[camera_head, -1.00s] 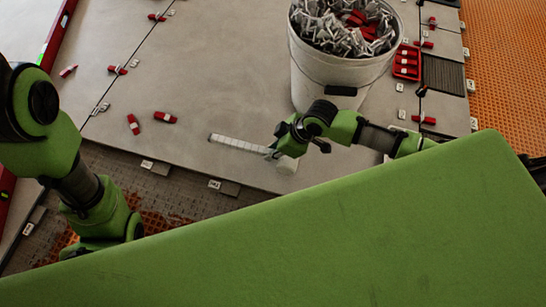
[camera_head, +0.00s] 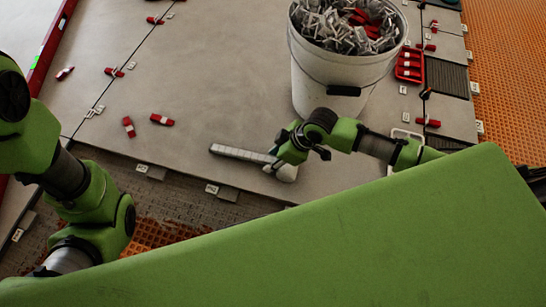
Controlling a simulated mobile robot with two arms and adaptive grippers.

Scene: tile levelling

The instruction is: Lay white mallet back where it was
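The white mallet (camera_head: 240,153) lies along the front of the large grey tile (camera_head: 210,80), with its ribbed pale handle pointing left. Its white head (camera_head: 287,172) shows just below my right gripper (camera_head: 276,164). The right gripper is at the handle's right end, close to the head. Its fingers are small and partly hidden, so I cannot tell whether they are closed on the handle. My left arm comes in at the left, and its gripper is not visible.
A white bucket (camera_head: 325,85) full of grey clips and red wedges stands behind the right gripper. A red tray (camera_head: 410,64) is right of it. Loose red wedges (camera_head: 162,120) lie on the tiles. A red level (camera_head: 52,45) lies at the far left.

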